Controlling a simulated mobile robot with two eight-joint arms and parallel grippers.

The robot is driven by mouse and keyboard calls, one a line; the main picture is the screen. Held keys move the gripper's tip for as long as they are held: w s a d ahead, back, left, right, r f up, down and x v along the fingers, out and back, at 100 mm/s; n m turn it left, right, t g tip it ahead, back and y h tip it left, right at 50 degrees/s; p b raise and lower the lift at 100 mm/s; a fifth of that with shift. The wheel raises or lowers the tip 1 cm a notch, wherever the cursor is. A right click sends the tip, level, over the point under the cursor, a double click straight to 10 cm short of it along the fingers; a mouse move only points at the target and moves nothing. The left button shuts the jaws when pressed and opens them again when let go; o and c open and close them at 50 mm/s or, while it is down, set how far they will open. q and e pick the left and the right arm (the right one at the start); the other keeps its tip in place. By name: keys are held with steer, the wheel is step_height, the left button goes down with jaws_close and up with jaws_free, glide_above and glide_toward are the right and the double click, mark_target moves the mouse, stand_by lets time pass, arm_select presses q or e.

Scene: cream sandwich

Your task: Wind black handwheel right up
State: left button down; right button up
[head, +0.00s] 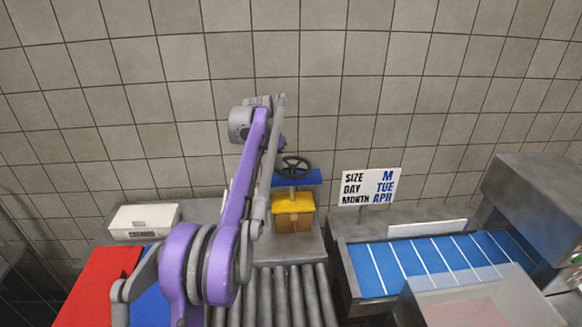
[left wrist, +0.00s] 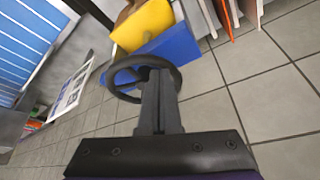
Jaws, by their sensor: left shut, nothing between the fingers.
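The black handwheel (head: 292,167) sits on top of a press with a blue top plate (head: 302,178) and a yellow block (head: 293,204). It also shows in the left wrist view (left wrist: 118,69), above the blue plate (left wrist: 177,50) and yellow block (left wrist: 143,24). My left gripper (left wrist: 158,76) is shut and empty. Its fingers overlap the wheel in that view and hide part of the rim and hub; I cannot tell whether they touch. In the head view my purple left arm rises in front and left of the press, and its fingertips are hard to make out. My right gripper is in neither view.
A brown block (head: 294,222) is under the yellow one. A roller conveyor (head: 293,297) runs toward me. A sign (head: 370,187) and a blue striped belt (head: 430,265) stand right. A white box (head: 144,221) and red board (head: 96,285) lie left. A tiled wall closes the back.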

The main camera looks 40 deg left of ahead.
mark_target(298, 173)
arm_select(q)
steer(key=shift+d, duration=0.7)
steer(key=shift+s+d, duration=0.25)
steer(key=shift+d, duration=0.1)
steer(key=shift+w, duration=0.1)
steer(key=shift+w+d, duration=0.2)
steer(key=shift+d, duration=0.85)
steer(key=shift+w+d, duration=0.7)
steer(key=shift+d, duration=0.15)
